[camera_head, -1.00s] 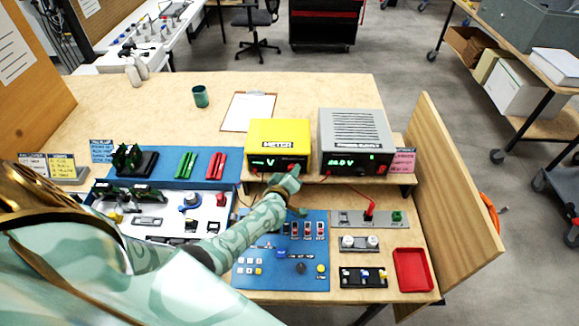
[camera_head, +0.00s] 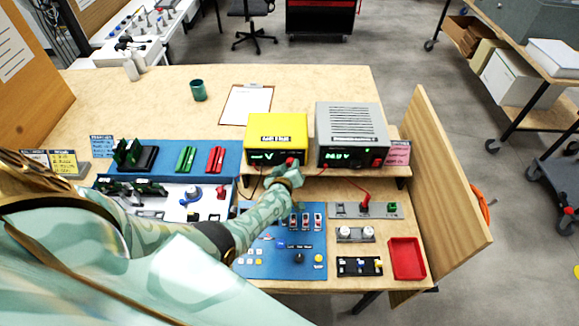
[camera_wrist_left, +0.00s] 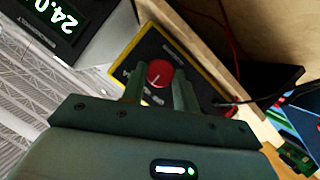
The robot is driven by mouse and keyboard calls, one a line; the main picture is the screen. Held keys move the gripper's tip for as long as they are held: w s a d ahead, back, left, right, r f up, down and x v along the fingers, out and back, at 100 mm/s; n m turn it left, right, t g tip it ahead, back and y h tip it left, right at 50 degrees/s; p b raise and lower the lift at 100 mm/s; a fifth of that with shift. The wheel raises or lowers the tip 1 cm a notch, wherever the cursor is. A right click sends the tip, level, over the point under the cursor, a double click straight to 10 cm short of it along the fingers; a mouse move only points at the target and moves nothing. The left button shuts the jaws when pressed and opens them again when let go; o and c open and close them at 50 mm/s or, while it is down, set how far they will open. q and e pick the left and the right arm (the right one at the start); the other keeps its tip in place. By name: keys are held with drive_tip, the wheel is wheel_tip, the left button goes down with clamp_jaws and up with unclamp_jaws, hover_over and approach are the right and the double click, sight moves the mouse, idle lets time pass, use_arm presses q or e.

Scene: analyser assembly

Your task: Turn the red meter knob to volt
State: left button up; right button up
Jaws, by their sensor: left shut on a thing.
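The yellow meter (camera_head: 277,132) stands on a low shelf at the middle of the bench, with a lit green display showing a V. Its red knob (camera_head: 290,161) is at the lower right of its front. In the left wrist view the red knob (camera_wrist_left: 158,74) is round with a pale pointer line, and the small lettering around it is too blurred to read. My left gripper (camera_head: 289,169) is at the meter's front. In the left wrist view its fingers (camera_wrist_left: 159,88) are on either side of the knob, shut on it. My right gripper is in no view.
A grey power supply (camera_head: 352,126) with a lit display stands right of the meter. A blue control panel (camera_head: 286,262) lies below my left forearm. A wooden side board (camera_head: 440,180) bounds the right.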

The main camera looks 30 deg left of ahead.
use_arm(q)
drive_tip(key=o, duration=1)
drive_tip(key=shift+c, duration=0.2)
drive_tip(key=p+v, duration=1.2)
drive_tip(key=v, duration=0.4)
drive_tip(key=shift+s, duration=0.1)
